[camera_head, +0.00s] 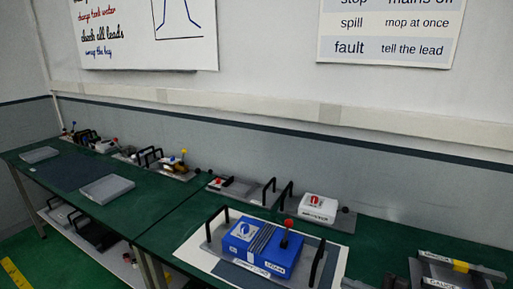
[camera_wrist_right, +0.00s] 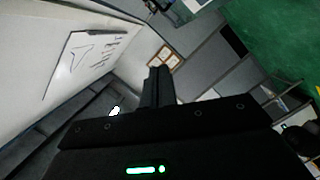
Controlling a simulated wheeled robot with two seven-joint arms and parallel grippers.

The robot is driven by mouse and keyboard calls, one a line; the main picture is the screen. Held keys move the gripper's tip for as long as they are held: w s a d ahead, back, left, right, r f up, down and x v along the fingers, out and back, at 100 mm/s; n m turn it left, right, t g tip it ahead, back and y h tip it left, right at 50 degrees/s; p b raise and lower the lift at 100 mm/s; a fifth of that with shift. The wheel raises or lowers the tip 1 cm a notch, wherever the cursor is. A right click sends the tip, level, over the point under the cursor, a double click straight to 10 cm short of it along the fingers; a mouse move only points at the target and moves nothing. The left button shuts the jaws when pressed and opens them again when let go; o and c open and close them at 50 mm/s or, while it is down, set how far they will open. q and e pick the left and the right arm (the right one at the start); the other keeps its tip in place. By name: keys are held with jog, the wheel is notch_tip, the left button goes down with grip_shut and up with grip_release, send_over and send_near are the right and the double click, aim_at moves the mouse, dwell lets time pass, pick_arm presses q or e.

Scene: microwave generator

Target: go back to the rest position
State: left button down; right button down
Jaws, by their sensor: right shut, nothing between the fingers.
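My right gripper (camera_wrist_right: 157,72) shows in the right wrist view with its dark fingers together and nothing between them. It points out over the room, clear of any object. In the head view, dark parts at the bottom right edge are too cut off to tell whether they are mine. My left gripper is not in view. A blue microwave generator unit (camera_head: 262,246) with a white dial and a red-knobbed lever sits on a grey tray with black handles, on a white-edged mat (camera_head: 337,262) on the green bench.
Behind it stand a white unit with a red dial (camera_head: 318,207) and a small tray with a red knob (camera_head: 222,183). A labelled grey unit (camera_head: 447,272) is at the right. On the left bench (camera_head: 60,195) are two shallow grey trays. A wall closes off the back.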

jog(key=s+d+f+m+h, duration=0.2)
jog(key=s+f+m+h, duration=0.1)
jog(key=f+m+h, duration=0.35)
jog(key=s+d+f+m+h, duration=0.1)
jog(key=s+f+m+h, duration=0.35)
jog(key=f+m, duration=0.3)
jog(key=s+f+m+g+h, duration=0.1)
jog(key=s+f+m+g, duration=0.2)
jog(key=s, duration=0.4)
jog(key=s+f+m+g+h, duration=0.1)
jog(key=s+f+m+g, duration=0.2)
jog(key=s, duration=0.4)
notch_tip(320, 180, down, 28)
jog(key=s+g+b, duration=0.2)
jog(key=b, duration=0.1)
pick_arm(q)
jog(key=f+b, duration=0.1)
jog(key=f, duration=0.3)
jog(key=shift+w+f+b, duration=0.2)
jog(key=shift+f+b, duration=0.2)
pick_arm(e)
jog(key=s+d+f+n+g, duration=0.1)
jog(key=s+d+f, duration=0.1)
jog(key=s+f, duration=1.4)
notch_tip(320, 180, down, 4)
jog(key=shift+s+r, duration=0.2)
jog(key=shift+s, duration=0.2)
